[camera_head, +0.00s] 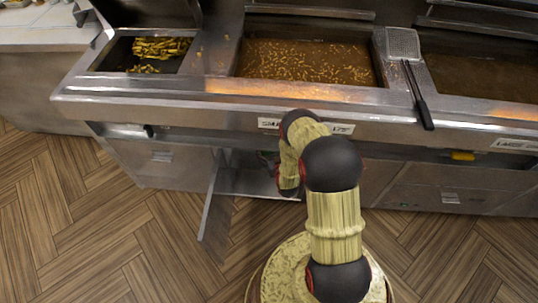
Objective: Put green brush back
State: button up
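I see no green brush in the head view. My arm reaches from the bottom centre up to the fryer front and bends down at its wrist before an open cabinet (252,182). A small dark shape just left of the wrist, at the cabinet opening, looks like part of my gripper (268,160). Its fingers cannot be made out, so I cannot tell whether they are open or hold anything. The open cabinet door (209,205) stands out towards me, left of the wrist.
The steel fryer counter (200,108) runs across the view. A frying vat (308,62) holds fries in oil; a tray (120,55) at left holds more. A skimmer (403,43) lies on the right divider, its black handle overhanging the front. The wooden floor (110,235) is clear at left.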

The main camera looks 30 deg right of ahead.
jog(key=w+f, duration=0.1)
jog(key=w+d+f+b, duration=0.1)
jog(key=f, duration=0.1)
jog(key=shift+w+d+f+b, duration=0.1)
jog(key=shift+w+f+b, duration=0.2)
jog(key=shift+w, duration=0.05)
notch_tip(320, 180, down, 3)
jog(key=shift+w+f+b, duration=0.1)
jog(key=shift+f+b, duration=0.1)
jog(key=shift+b, duration=0.55)
jog(key=shift+r, duration=0.1)
jog(key=o, duration=1.6)
jog(key=shift+p+v, duration=2.25)
jog(key=shift+v, duration=3.75)
